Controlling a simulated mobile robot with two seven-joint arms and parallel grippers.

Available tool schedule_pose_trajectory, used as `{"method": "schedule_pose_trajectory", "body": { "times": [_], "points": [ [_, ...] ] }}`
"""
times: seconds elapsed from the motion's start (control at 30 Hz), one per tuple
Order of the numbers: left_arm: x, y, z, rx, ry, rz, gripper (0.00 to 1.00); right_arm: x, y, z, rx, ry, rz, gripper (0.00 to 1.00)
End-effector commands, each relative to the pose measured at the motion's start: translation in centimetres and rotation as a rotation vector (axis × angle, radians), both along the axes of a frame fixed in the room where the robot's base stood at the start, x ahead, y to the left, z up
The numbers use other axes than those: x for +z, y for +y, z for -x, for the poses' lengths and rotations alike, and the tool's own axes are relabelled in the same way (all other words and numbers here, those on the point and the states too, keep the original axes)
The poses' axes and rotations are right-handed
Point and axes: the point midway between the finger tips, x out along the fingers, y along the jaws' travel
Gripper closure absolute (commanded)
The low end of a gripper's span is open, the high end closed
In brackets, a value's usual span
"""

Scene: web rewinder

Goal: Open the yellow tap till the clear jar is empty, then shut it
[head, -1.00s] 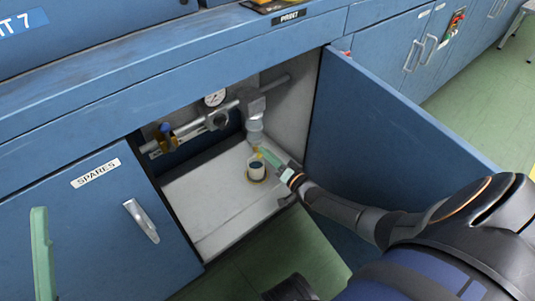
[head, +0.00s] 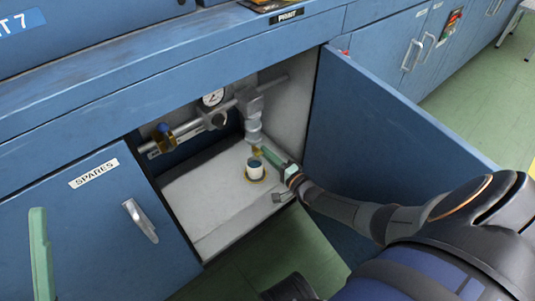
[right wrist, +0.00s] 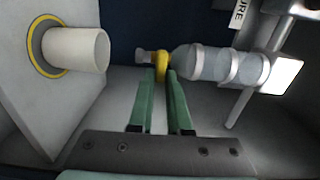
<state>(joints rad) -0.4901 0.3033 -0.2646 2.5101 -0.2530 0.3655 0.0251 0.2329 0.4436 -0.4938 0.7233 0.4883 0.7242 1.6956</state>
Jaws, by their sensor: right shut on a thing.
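The clear jar (head: 253,126) hangs upright from a pipe fitting inside the open cupboard; it also shows in the right wrist view (right wrist: 215,65). I cannot make out a liquid level in it. The yellow tap (right wrist: 161,63) is at the jar's outlet. My right gripper (right wrist: 160,76) is shut on the yellow tap, a green finger on each side. A white cup (head: 255,173) stands on a yellow ring on the cupboard floor below the tap. Of my left gripper (head: 40,250), only a green finger shows at the lower left in the head view.
The open blue door (head: 375,125) stands right of the opening, beside my right arm. A gauge (head: 213,97) and a pipe with a blue and amber fitting (head: 163,133) are behind. The SPARES door (head: 95,215) is shut. The cupboard floor left of the cup is clear.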

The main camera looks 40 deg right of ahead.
Motion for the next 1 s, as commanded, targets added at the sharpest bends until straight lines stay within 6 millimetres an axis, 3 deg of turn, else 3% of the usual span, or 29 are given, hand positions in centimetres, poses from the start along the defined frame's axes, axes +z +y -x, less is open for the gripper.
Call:
{"method": "schedule_pose_trajectory", "body": {
  "times": [0.6,0.63,0.7,0.87,1.0],
  "points": [
    [0.01,0.00,0.00,0.000,0.000,0.000,0.50,-0.14,0.02,0.09,0.000,0.004,-0.040,1.00],
    [0.01,0.00,0.00,0.000,0.000,0.000,0.50,-0.14,0.02,0.09,0.000,0.004,-0.040,0.80],
    [0.01,0.00,0.00,0.000,0.000,0.000,0.50,-0.13,0.02,0.08,0.000,0.004,-0.040,0.73],
    [0.01,0.00,0.00,0.000,0.000,0.000,0.50,-0.10,0.02,0.04,0.000,0.004,-0.039,0.55],
    [0.02,0.00,0.00,0.001,0.000,-0.001,0.50,-0.07,0.02,0.02,0.000,0.003,-0.038,0.54]
  ]
}}
